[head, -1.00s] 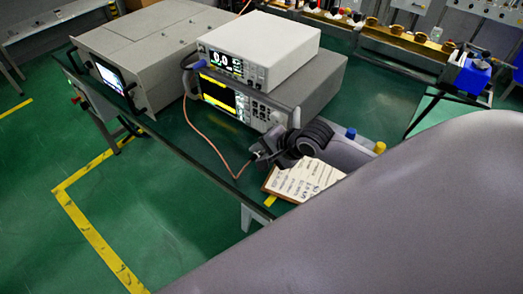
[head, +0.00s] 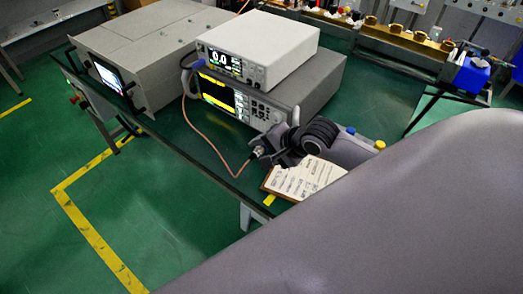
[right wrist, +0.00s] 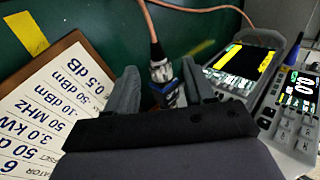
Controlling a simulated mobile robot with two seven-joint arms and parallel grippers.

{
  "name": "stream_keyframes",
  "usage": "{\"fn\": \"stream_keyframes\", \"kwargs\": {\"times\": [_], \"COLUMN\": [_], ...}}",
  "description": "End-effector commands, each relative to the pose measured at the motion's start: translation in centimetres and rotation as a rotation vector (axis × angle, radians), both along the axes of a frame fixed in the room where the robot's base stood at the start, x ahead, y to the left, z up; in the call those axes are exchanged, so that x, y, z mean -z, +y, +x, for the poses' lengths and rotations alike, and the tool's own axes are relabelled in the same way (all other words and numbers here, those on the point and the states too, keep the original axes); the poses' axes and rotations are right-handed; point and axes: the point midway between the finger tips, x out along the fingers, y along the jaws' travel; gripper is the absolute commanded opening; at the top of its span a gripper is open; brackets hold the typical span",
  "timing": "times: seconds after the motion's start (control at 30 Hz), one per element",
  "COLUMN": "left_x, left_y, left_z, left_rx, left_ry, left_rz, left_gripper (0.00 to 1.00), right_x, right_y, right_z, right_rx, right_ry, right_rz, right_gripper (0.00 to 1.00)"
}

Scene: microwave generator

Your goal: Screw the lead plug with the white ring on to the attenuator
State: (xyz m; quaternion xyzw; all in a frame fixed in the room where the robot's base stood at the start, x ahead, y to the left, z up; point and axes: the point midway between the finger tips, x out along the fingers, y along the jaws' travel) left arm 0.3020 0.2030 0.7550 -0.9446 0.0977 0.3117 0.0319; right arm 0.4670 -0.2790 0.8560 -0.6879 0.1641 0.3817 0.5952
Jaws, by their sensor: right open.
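My right gripper (head: 279,152) is at the front edge of the bench. Its two fingers (right wrist: 163,88) stand apart in the right wrist view. A silver plug (right wrist: 159,69) on the end of a copper-coloured lead sits between the fingertips, with a gap to each side. A blue part shows just below it. The plug also shows in the head view (head: 258,151), just left of the fingers. I cannot make out a white ring on it. I cannot single out the attenuator; my right arm covers much of the lower right. My left gripper is not in view.
A white meter (head: 270,42) is stacked on a grey instrument (head: 300,90) behind the gripper. A large grey cabinet (head: 150,40) stands to the left. A printed card (head: 298,178) lies under the gripper.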

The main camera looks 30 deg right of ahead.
Motion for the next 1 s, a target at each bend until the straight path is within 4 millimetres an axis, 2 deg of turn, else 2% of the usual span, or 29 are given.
{"fn": "stream_keyframes", "kwargs": {"times": [0.2,0.43,0.87,1.0], "left_x": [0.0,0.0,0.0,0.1], "left_y": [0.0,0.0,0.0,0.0], "left_z": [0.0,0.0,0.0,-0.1], "left_rx": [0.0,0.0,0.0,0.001], "left_ry": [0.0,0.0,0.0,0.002], "left_rz": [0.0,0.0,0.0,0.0], "left_gripper": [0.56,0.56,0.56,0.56], "right_x": [-2.2,-3.8,-4.0,-3.9], "right_y": [-0.7,-1.2,-1.2,0.2], "right_z": [-2.2,-3.6,-3.7,-2.9], "right_rx": [-0.001,-0.001,-0.003,-0.028], "right_ry": [0.0,0.002,0.002,0.033], "right_rz": [-0.002,-0.001,0.001,0.015], "right_gripper": [0.53,0.53,0.53,0.53]}}
